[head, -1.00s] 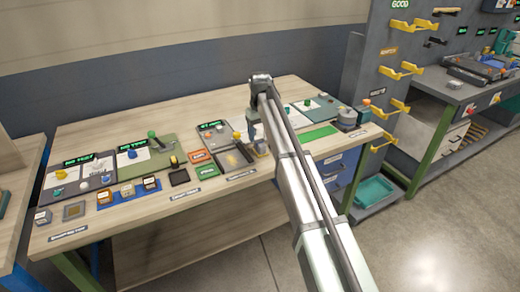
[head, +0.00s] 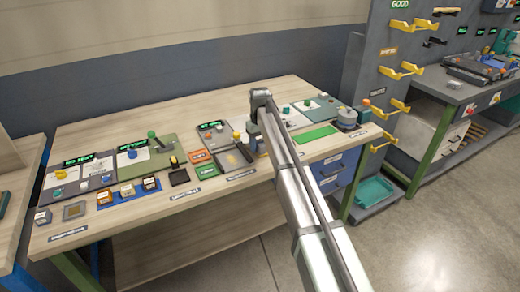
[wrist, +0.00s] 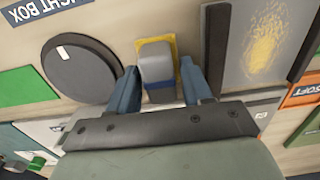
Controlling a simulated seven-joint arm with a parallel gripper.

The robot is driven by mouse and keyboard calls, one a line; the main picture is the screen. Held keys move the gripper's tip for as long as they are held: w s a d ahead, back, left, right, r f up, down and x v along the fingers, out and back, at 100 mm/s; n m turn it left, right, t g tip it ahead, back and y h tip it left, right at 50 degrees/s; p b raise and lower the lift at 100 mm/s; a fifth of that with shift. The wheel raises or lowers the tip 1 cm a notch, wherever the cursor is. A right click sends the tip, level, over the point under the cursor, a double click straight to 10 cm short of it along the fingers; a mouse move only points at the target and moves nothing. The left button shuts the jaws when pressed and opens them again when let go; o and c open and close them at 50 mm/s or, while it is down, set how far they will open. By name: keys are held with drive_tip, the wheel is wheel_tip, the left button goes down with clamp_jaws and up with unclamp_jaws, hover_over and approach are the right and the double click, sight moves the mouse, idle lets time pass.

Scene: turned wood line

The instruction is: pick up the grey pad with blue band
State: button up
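The grey pad with a blue band (wrist: 157,64) stands between the two blue fingers of my gripper (wrist: 159,82) in the wrist view. A yellow patch shows around its far end. The fingers are open, one on each side of the pad, with narrow gaps visible. In the head view my gripper (head: 256,139) is low over the bench, mostly behind my arm, and the pad cannot be made out there.
A dark round disc (wrist: 82,70) lies left of the pad in the wrist view. A grey tray with dark raised edges (wrist: 217,45) is close on the right. The wooden bench (head: 290,95) is clear along its back.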

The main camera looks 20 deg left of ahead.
sight(260, 142)
drive_tip(key=c, duration=0.8)
drive_tip(key=shift+o, duration=0.2)
wheel_tip(260, 142, up, 10)
drive_tip(key=shift+r, duration=0.1)
